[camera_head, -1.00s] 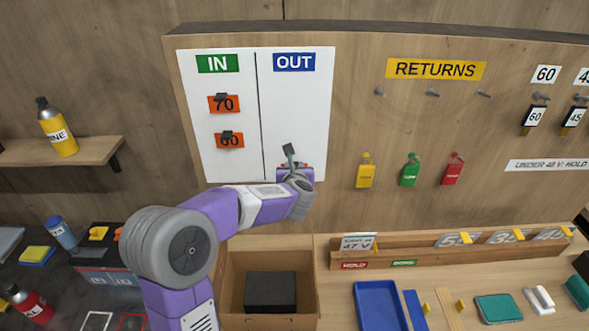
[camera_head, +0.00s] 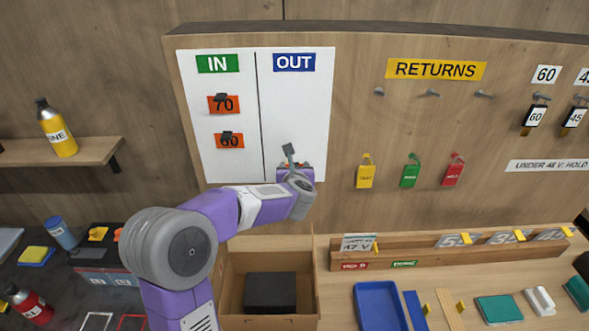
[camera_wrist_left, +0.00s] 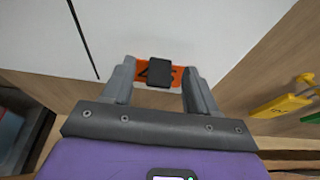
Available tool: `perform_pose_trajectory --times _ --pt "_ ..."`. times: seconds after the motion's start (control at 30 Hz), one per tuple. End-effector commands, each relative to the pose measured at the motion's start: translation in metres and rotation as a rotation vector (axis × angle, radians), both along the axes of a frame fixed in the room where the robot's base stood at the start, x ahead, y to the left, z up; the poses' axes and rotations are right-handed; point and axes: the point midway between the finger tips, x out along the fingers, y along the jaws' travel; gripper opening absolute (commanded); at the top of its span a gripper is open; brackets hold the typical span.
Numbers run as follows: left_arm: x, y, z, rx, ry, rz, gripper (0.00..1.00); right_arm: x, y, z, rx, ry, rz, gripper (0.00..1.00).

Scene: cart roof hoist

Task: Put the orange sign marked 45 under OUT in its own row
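The orange sign (camera_wrist_left: 142,73) is on the white board at the bottom of the OUT column, below the level of the 60 sign. A 4 shows on it in the left wrist view; its black tab hides the rest. My left gripper (camera_wrist_left: 160,78) has its fingers apart on either side of the tab, with clear gaps to it. In the head view my left gripper (camera_head: 293,168) covers most of this sign. The OUT label (camera_head: 294,62) heads the right column. My right gripper is not in view.
Orange signs 70 (camera_head: 231,104) and 60 (camera_head: 236,141) hang under the IN label (camera_head: 218,63). Yellow, green and red tags (camera_head: 409,174) hang to the right of the board. An open cardboard box (camera_head: 233,300) and a slotted wooden rack (camera_head: 450,257) stand below.

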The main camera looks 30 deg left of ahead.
Motion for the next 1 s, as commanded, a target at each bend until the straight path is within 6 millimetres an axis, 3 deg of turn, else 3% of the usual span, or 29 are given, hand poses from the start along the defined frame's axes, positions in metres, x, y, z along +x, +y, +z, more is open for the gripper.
perform_pose_trajectory --times 0.1,0.3,0.63,1.0 --pt "0.0 0.0 0.0 -0.001 0.001 0.0 0.58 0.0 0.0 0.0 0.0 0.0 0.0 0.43" --pt "0.0 0.0 -0.001 -0.001 0.001 0.0 0.84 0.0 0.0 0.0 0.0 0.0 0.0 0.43" --pt "-0.003 -0.002 -0.001 -0.001 0.001 -0.001 0.84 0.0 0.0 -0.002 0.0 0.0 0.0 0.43" --pt "-0.025 -0.016 -0.001 0.0 0.0 -0.001 0.84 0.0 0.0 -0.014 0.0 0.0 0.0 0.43"
